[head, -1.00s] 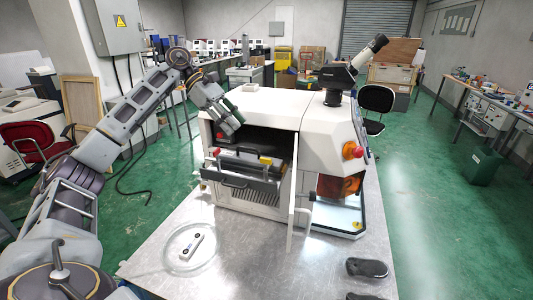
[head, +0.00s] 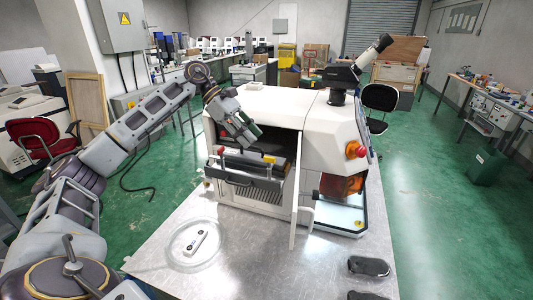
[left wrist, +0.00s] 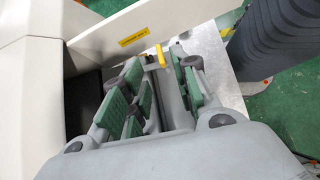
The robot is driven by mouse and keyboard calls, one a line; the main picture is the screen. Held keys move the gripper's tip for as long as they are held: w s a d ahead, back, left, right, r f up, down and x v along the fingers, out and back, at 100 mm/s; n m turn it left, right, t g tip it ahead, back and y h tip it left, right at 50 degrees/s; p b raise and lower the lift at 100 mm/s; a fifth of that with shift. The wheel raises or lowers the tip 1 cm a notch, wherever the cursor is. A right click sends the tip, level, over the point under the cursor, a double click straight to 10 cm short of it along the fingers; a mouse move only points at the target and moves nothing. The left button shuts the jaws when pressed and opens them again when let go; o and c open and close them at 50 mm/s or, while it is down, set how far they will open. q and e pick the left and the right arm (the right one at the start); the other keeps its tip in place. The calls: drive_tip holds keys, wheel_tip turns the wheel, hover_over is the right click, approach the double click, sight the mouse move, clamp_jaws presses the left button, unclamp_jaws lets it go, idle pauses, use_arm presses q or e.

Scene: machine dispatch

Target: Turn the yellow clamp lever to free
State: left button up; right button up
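The yellow clamp lever (head: 270,159) shows as a small yellow piece at the front opening of the white machine (head: 262,103), above the dark front tray. My left gripper (head: 249,136) is above and slightly left of it, pointing down toward the opening. In the left wrist view the lever (left wrist: 160,55) lies ahead, between the lines of the two green-padded fingers. The left gripper (left wrist: 158,75) is open with a gap between its fingers. I cannot tell whether it touches the lever. My right gripper is not clearly in view.
The machine's white open door (head: 296,190) stands just right of the opening; a panel with a yellow label (left wrist: 132,39) shows close ahead in the wrist view. A round clear dish (head: 181,245) with a white device lies on the metal table (head: 250,262). Dark objects (head: 368,266) are at front right.

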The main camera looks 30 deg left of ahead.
sight(269, 157)
use_arm(q)
drive_tip(key=shift+p+x, duration=0.95)
drive_tip(key=shift+x, duration=3.15)
clamp_jaws()
